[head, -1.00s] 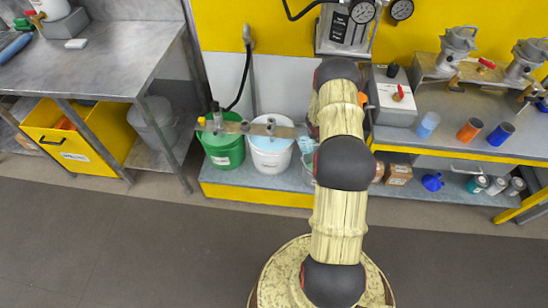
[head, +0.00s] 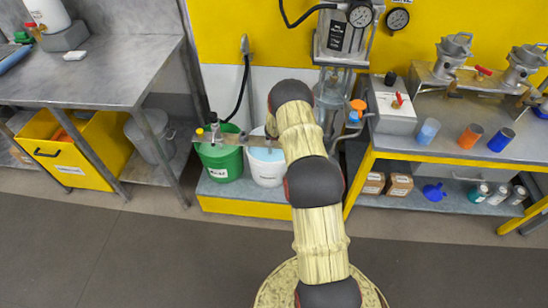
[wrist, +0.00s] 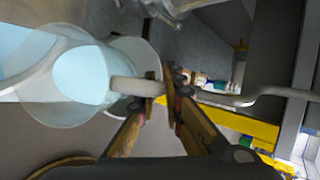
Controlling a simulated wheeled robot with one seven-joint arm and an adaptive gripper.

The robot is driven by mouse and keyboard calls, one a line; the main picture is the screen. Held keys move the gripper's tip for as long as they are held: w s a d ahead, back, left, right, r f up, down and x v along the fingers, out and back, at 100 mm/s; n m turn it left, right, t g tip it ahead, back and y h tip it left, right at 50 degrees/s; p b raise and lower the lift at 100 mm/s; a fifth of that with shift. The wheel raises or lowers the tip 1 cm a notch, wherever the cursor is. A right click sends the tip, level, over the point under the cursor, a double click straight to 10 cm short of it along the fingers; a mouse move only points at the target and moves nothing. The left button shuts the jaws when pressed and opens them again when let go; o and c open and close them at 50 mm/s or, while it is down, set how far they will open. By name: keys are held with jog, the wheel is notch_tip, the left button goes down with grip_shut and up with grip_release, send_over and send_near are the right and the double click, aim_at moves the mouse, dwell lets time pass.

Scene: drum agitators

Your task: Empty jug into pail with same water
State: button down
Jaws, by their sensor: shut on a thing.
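A green pail (head: 222,160) with a label stands at the left on the low step in the head view. A white pail (head: 267,170) with pale blue inside stands to its right, partly behind my arm. In the wrist view my gripper (wrist: 158,88) is shut on the handle of a translucent jug (wrist: 48,112). Pale blue water (wrist: 82,74) shows in or through it; I cannot tell which. I cannot tell whether any is pouring.
A glass vessel with an orange-knobbed fitting (head: 358,105) stands right of my arm, below a gauge (head: 360,15). A right bench (head: 450,125) holds several coloured cups. A metal table (head: 110,75) stands left.

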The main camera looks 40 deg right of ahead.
jog(key=shift+w+r, duration=0.15)
jog(key=shift+r, duration=0.15)
jog(key=shift+d+f, duration=0.1)
jog(key=shift+f, duration=0.05)
jog(key=shift+w+r+h+b, duration=0.1)
jog(key=shift+r+h+b, duration=0.1)
jog(key=shift+h+b, duration=0.1)
jog(key=shift+f+g, duration=0.1)
jog(key=shift+g, duration=0.2)
jog(key=shift+a, duration=0.2)
jog(key=shift+w+h+b, duration=0.1)
jog(key=shift+h+b, duration=0.2)
jog(key=shift+w+a+r+g, duration=0.15)
jog(key=shift+r+g, duration=0.15)
jog(key=shift+r, duration=0.1)
